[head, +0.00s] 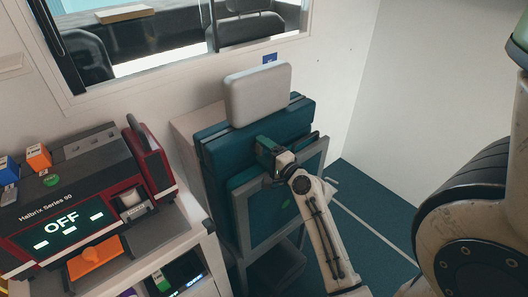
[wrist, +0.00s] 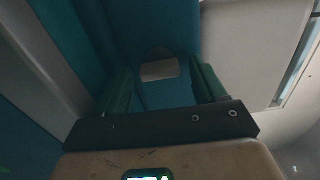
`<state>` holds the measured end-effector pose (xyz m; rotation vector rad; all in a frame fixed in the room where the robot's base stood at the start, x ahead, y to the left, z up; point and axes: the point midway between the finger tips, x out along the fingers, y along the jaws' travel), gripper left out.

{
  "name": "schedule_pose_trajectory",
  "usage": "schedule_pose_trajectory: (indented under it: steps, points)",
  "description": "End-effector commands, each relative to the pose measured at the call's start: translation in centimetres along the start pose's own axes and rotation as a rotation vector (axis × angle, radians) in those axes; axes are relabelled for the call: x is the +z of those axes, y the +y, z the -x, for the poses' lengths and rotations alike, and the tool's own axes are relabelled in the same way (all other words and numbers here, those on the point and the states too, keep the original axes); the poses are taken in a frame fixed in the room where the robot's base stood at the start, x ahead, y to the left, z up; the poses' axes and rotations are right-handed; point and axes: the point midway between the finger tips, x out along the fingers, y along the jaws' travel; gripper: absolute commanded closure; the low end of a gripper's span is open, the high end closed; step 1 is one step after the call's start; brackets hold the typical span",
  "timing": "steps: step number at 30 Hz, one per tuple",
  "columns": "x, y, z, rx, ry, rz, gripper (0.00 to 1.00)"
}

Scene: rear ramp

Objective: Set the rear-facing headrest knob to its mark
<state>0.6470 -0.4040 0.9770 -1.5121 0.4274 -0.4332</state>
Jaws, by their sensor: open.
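The pale headrest (head: 258,93) stands on top of the teal seat back (head: 215,148). It fills the upper right of the wrist view (wrist: 250,40). My gripper (head: 268,148) is at the upper part of the seat, just below the headrest. In the wrist view my gripper (wrist: 162,70) is open, with a dark green finger on each side. A small rounded part with a pale face, seemingly the knob (wrist: 158,70), shows between and beyond the fingers; contact is not visible. In the head view my gripper and arm hide that spot. I cannot make out a mark.
A red and dark Halbrix machine (head: 75,205) with an OFF display stands on a white cabinet (head: 205,225) at left. A window (head: 185,30) is in the wall behind. Teal floor (head: 375,205) is open right of the seat.

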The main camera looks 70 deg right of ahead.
Motion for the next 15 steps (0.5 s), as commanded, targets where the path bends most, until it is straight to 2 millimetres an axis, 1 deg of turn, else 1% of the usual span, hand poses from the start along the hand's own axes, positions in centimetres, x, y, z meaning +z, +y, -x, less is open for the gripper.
schedule_pose_trajectory:
  steps: [2,5,8,15]
  points:
    - [0.0,0.0,0.1,0.000,0.000,0.000,0.30]
    - [0.0,0.1,0.9,0.001,0.000,0.000,0.30]
    - [0.0,0.3,2.3,0.002,0.001,0.000,0.30]
    - [-0.1,0.4,7.0,0.002,0.002,0.001,0.30]
